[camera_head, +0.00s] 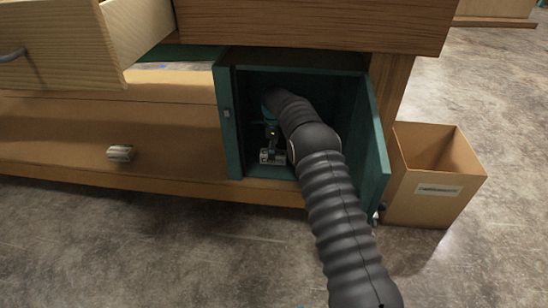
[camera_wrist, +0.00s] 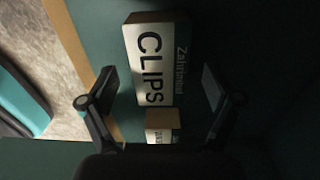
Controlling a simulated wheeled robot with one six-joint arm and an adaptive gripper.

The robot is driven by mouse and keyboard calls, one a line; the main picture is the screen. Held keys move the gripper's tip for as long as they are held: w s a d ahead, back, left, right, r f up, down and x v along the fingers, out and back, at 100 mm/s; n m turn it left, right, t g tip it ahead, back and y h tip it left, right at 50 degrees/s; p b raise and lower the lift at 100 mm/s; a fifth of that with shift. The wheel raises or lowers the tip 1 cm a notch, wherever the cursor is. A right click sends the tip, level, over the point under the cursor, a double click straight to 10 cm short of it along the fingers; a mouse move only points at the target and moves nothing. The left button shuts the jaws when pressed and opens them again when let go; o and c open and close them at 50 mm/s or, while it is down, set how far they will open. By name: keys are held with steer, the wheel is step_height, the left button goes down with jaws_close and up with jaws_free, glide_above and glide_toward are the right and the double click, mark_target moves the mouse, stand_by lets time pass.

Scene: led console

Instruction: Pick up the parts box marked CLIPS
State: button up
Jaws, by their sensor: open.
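The parts box marked CLIPS (camera_wrist: 150,65) has a pale label with dark letters, turned sideways in the wrist view. It stands inside the teal cabinet (camera_head: 229,125), whose door is open. My gripper (camera_wrist: 158,82) is open, its fingers to the left and right of the box in the picture, with a gap on each side. I cannot tell how far the box is from the fingertips. A smaller labelled box (camera_wrist: 160,120) shows just below it. In the head view my gripper (camera_head: 271,137) is inside the cabinet, above small pale boxes (camera_head: 272,158) whose labels are unreadable.
The open cabinet door (camera_head: 376,150) stands close to the right of my arm. A cardboard box (camera_head: 436,185) is on the floor beyond it. A wooden drawer (camera_head: 65,45) is pulled out at upper left. A small metallic thing (camera_head: 121,153) is on the wood at left.

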step_height(320, 180, down, 3)
steer(key=shift+r, duration=0.1)
steer(key=shift+r, duration=0.1)
steer(key=c, duration=1.4)
steer(key=shift+o, duration=0.2)
